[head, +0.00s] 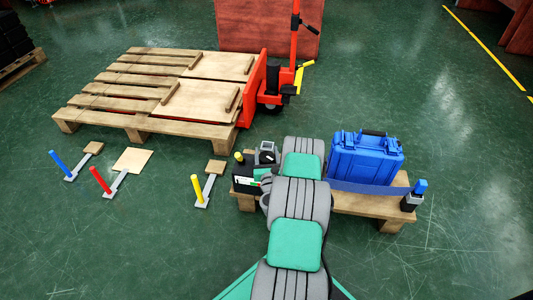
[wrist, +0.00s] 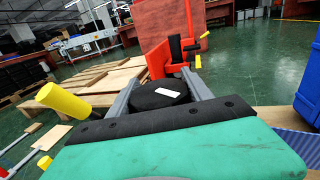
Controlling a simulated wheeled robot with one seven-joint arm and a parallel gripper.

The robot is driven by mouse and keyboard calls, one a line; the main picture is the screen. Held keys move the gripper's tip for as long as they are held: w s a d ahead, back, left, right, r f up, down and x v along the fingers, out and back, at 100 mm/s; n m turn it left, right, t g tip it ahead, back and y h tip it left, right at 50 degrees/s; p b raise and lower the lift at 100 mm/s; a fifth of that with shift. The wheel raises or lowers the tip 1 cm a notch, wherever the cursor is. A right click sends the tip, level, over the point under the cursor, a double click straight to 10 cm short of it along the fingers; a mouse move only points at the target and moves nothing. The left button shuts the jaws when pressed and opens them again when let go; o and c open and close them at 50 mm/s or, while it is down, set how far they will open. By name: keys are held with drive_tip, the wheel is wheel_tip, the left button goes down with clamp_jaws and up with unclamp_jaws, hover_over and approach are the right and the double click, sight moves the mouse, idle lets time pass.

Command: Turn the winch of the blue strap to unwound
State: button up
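The blue strap (head: 370,188) runs along the front of the blue case, and part of it shows at the right edge of the wrist view (wrist: 298,143). At its right end is a small black winch (head: 410,203) with an upright blue handle (head: 420,187). The strap's left end is hidden behind my arm. My gripper (wrist: 166,76) has its two grey fingers apart, left of the case and away from the blue-handled winch. A black round part with a white label shows between the finger bases; I cannot tell whether it is mine.
A yellow handle (wrist: 62,100) stands close left of my gripper. The blue case (head: 365,158) sits on a wooden platform (head: 355,205). Behind are a pallet (head: 120,100) and a red pallet jack (head: 255,90). Blue, red and yellow posts stand at left. The right floor is clear.

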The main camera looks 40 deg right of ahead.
drive_tip(key=c, duration=0.9)
drive_tip(key=shift+b, duration=0.35)
drive_tip(key=shift+f+n+t+y, duration=0.1)
drive_tip(key=shift+n+t+y, duration=0.2)
drive_tip(key=shift+n+y, duration=0.15)
drive_tip(key=n+y+b, duration=0.1)
drive_tip(key=n+t+y, duration=0.1)
drive_tip(key=n+t+y+b, duration=0.1)
drive_tip(key=y, duration=0.1)
drive_tip(key=shift+w+a+b, duration=0.2)
drive_tip(key=shift+a+b, duration=0.1)
drive_tip(key=shift+w+a+n+t+y+b, duration=0.15)
drive_tip(key=shift+a+n+y+b, duration=0.1)
drive_tip(key=shift+n+y, duration=0.6)
drive_tip(key=shift+s+a+n+t+y+b, duration=0.15)
drive_tip(key=shift+n+y, duration=0.3)
drive_tip(key=shift+y, duration=0.8)
drive_tip(key=shift+w+a+n+t+y+b, duration=0.1)
drive_tip(key=shift+a+n+t+y+b, duration=0.15)
drive_tip(key=shift+n+y, duration=0.6)
drive_tip(key=shift+y, duration=0.3)
drive_tip(key=o, duration=1.4)
